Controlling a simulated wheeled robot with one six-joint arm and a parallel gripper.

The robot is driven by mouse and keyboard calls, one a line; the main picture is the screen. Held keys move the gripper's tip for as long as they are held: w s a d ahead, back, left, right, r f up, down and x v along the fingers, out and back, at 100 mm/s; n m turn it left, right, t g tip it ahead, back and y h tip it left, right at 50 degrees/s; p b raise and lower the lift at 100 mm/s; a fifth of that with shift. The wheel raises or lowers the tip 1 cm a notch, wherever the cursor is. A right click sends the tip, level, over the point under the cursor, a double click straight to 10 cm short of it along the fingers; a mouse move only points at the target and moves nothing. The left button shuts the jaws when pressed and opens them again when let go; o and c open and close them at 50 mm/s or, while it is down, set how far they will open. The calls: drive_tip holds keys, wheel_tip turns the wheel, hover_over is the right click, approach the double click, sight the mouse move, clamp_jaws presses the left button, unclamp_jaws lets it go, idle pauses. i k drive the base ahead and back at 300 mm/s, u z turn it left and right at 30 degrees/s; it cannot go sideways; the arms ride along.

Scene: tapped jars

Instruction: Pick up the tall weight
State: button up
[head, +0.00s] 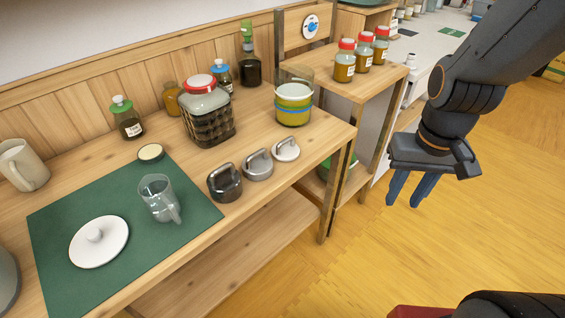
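Three round weights with loop handles stand in a slanting row near the front edge of the wooden table. The dark weight (225,184) is nearest and looks the tallest. The grey weight (258,166) is lower and stands behind it to the right. The pale weight (286,151) is farthest right and looks the flattest. My gripper (409,190) hangs over the floor to the right of the table, well apart from the weights. Its two blue fingers point down with a gap between them, and nothing is held.
A green mat (60,232) holds a white lid (99,243) and a glass jug (160,198), left of the weights. Behind them stand a wicker-wrapped jar (207,112) and a banded glass jar (294,104). A raised shelf (372,82) with red-capped bottles stands right.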

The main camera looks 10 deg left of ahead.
sight(224, 182)
drive_tip(key=z, duration=0.65)
drive_tip(key=k, duration=1.4)
drive_tip(key=u, duration=1.7)
drive_tip(key=i, duration=0.5)
